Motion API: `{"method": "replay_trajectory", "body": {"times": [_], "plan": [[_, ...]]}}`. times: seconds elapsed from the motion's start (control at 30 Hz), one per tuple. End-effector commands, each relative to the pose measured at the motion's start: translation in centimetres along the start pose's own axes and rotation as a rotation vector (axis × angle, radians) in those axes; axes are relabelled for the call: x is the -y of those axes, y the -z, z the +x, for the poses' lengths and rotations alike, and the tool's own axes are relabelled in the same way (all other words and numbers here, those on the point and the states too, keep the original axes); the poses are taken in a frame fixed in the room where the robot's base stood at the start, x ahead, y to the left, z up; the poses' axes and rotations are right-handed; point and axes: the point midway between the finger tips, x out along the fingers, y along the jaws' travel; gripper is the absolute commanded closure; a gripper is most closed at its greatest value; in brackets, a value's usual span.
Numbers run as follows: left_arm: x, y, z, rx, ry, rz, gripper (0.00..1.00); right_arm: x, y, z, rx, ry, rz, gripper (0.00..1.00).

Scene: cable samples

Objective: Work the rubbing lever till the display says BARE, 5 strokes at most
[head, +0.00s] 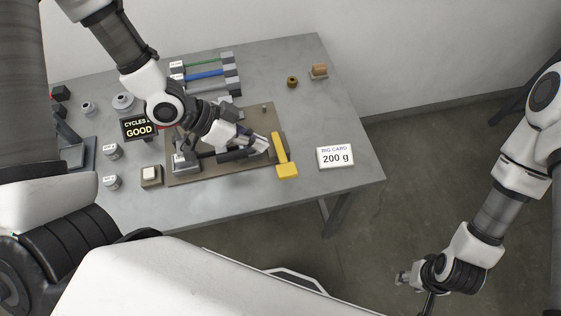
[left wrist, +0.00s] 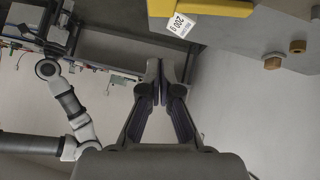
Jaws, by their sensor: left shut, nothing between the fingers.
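A rig card (head: 336,158) reading 200 g lies right of the lever. Cable samples (head: 207,73) lie at the back. Small weights (head: 111,151) and a block with a pale top (head: 151,174) stand at the left.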

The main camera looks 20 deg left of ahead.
Motion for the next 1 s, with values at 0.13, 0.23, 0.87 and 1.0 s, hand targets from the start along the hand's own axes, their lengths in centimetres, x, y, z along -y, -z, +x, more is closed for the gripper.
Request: {"method": "replay_trajectory", "body": {"times": [0.13,0.23,0.87,1.0], "plan": [[-0.1,-0.1,2.9,0.009,-0.004,0.004,1.0,0.0,0.0,-0.1,0.0,0.0,0.0,0.6],[-0.2,-0.1,5.0,0.008,-0.005,0.005,1.0,0.0,0.0,-0.3,0.0,0.0,0.0,0.6],[-0.1,-2.9,9.6,0.0,0.0,0.0,1.0,0.0,0.0,-1.5,0.0,0.0,0.0,0.6],[0.2,-2.9,9.8,0.0,0.006,0.007,1.0,0.0,0.0,-1.2,0.0,0.0,0.0,0.6]]}}
